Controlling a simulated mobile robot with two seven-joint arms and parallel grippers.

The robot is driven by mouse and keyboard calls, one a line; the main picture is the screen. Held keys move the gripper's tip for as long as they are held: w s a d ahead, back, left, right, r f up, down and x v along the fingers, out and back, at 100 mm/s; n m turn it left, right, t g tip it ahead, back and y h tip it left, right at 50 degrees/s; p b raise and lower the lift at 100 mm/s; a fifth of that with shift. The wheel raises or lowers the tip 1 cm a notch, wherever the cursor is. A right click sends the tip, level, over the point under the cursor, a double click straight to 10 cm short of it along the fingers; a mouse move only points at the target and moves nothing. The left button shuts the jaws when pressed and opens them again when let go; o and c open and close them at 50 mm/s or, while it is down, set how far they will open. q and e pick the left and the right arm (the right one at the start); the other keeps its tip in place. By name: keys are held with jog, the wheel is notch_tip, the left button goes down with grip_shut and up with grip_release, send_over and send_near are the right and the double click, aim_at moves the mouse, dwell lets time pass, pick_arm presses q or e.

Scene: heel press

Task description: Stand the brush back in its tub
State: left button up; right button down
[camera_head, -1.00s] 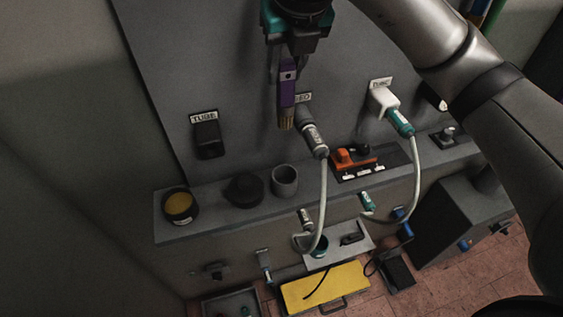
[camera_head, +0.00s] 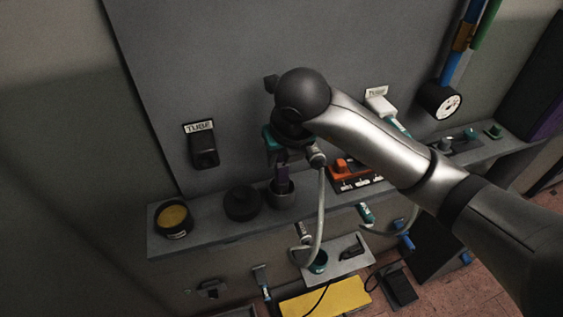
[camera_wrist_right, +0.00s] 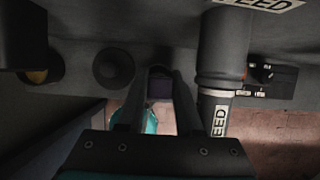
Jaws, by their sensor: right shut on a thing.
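The brush (camera_head: 282,178) has a purple handle and hangs upright from my right gripper (camera_head: 279,160). The gripper is shut on the handle, which also shows between the fingers in the right wrist view (camera_wrist_right: 160,86). The grey tub (camera_head: 281,199) stands on the shelf directly below. The brush's lower end overlaps the tub's mouth and appears to be inside it. The bristles are hidden, and I cannot tell how deep they sit. My left gripper is not in view.
On the shelf (camera_head: 225,226) left of the tub are a black round knob (camera_head: 242,203) and a dark jar with yellow contents (camera_head: 173,219). A grey hose (camera_head: 321,205) hangs close on the right. An orange device (camera_head: 350,170) lies farther right.

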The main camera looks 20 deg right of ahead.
jog(key=shift+f, duration=0.8)
jog(key=shift+f, duration=0.15)
jog(key=c, duration=0.8)
grip_release()
jog(key=shift+c, duration=0.2)
